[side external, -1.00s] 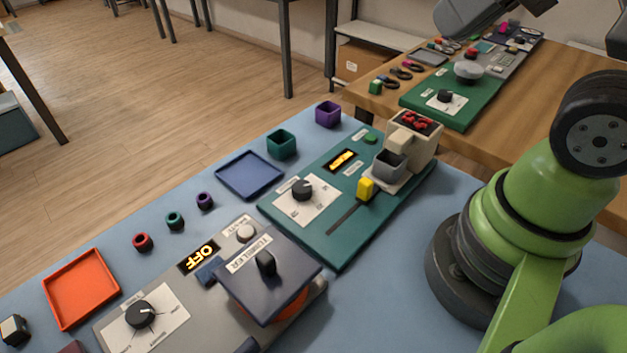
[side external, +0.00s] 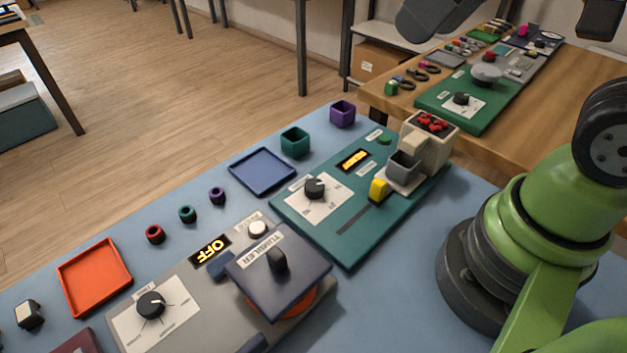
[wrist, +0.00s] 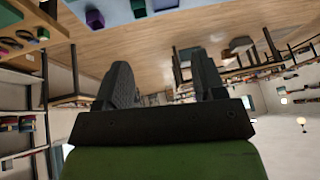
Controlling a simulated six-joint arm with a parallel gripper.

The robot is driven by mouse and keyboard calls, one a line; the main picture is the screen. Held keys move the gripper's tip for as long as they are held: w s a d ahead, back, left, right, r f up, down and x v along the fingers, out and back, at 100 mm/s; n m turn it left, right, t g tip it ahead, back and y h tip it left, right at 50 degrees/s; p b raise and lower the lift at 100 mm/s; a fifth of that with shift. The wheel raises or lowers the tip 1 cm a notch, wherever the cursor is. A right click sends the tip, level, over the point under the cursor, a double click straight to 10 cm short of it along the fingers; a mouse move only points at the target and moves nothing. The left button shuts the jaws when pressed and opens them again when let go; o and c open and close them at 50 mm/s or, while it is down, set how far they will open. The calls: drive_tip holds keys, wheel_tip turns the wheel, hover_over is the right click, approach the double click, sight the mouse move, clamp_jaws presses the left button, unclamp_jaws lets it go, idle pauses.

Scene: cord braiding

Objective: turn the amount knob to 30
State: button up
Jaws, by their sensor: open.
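A green panel (side external: 350,247) on the blue table carries a black knob (side external: 315,188) on a white dial plate. Its labels are too small to read, so I cannot tell its setting. The panel also has a lit amber display (side external: 353,160), a yellow slider handle (side external: 379,189) and a cream dispenser (side external: 425,148) with red pieces on top and a grey cup below. My gripper (wrist: 163,82) is open and empty in the wrist view, its two dark fingers apart. It points across the room, away from the knob, and touches nothing.
A grey panel with another black knob (side external: 151,304), a display reading OFF (side external: 210,249) and a tumbler block (side external: 277,270) lies in front. A blue tray (side external: 262,171), teal box (side external: 295,142), purple box (side external: 342,113) and orange tray (side external: 95,277) line the far edge. A wooden table stands behind.

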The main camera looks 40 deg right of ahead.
drive_tip(key=w+a+f+n+g, duration=0.1)
drive_tip(key=w+f+n+g, duration=0.15)
drive_tip(key=w+n, duration=0.25)
drive_tip(key=n+g+h, duration=0.2)
drive_tip(key=n+g, duration=0.1)
drive_tip(key=n, duration=1)
hover_over(313, 185)
wheel_tip(313, 185, down, 16)
wheel_tip(313, 185, down, 10)
drive_tip(key=shift+r, duration=0.1)
drive_tip(key=c, duration=0.9)
